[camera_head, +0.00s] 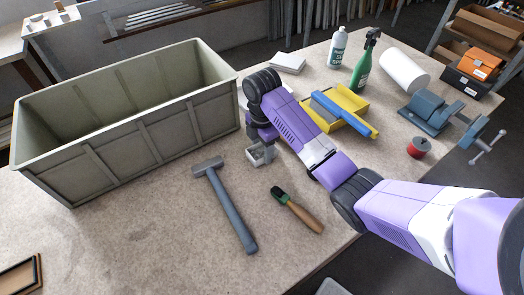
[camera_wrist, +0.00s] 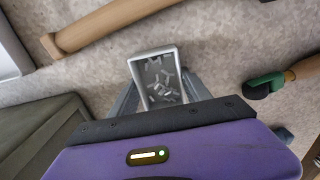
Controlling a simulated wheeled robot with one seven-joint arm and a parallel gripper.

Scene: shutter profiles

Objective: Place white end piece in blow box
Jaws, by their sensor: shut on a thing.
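The white end piece (camera_wrist: 155,77) is a small, pale, tray-like part with a raised rim and grey irregular shapes inside. My gripper (camera_wrist: 162,92) has a grey finger on each side of it and is shut on it. In the head view the piece (camera_head: 259,156) shows at my gripper (camera_head: 264,148), just right of the crate; I cannot tell how high it is above the table. A large grey-green open box (camera_head: 130,150) stands at left, its visible inside empty. No box is marked as the blow box.
A hammer (camera_head: 229,205) and a green-headed tool with a wooden handle (camera_head: 298,211) lie in front of my gripper. A yellow item (camera_head: 350,100) with a blue part, bottles (camera_head: 361,72), a white roll (camera_head: 404,70) and a vise (camera_head: 430,112) stand right.

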